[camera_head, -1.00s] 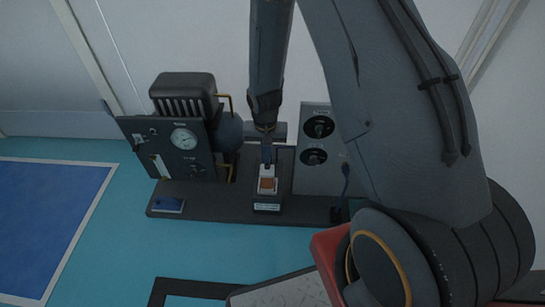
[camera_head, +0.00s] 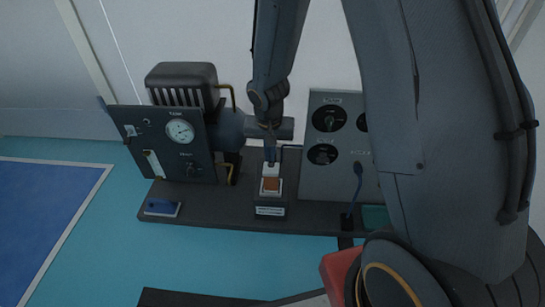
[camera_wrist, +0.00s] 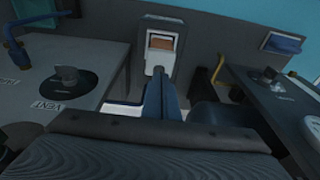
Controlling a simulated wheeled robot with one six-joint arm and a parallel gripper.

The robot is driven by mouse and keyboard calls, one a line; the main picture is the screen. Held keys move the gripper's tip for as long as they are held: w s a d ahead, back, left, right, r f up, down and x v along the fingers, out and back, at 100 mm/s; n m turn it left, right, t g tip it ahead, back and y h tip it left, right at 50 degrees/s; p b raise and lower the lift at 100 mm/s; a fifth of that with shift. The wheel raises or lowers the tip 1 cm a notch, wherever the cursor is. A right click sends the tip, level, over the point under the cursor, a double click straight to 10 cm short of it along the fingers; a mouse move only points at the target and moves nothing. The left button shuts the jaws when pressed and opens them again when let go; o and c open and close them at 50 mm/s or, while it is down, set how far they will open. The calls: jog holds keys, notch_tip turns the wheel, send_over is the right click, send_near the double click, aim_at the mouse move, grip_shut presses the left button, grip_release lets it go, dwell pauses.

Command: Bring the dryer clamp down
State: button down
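A small block (camera_head: 270,211) with a pale label stands on the dark base plate, with an orange-brown pad (camera_head: 271,185) framed in white on top. A pale tab (camera_head: 270,171), apparently part of the clamp, sits just behind the pad. My gripper (camera_head: 269,160) points down onto this tab from behind. In the wrist view the block's orange pad (camera_wrist: 160,42) shows at the top centre, with the pale tab (camera_wrist: 158,71) below it. The gripper's two narrow fingers (camera_wrist: 160,84) lie together at the tab. Whether they touch or pinch it is hard to tell.
A dark panel with a round gauge (camera_head: 180,131) stands to the left, below a black ribbed housing (camera_head: 181,82). A grey panel with dark knobs (camera_head: 324,119) stands to the right, close to my arm.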

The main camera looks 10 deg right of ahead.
jog(key=shift+s+a+f+b, duration=0.2)
jog(key=shift+s+f+b, duration=0.25)
jog(key=shift+f, duration=0.25)
jog(key=shift+d+r, duration=0.1)
jog(key=shift+w+r+p, duration=0.3)
jog(key=shift+r+p, duration=0.4)
jog(key=shift+p, duration=0.55)
jog(key=s+a+r, duration=0.3)
jog(key=s+r, duration=0.3)
jog(key=s, duration=0.3)
jog(key=shift+p, duration=0.3)
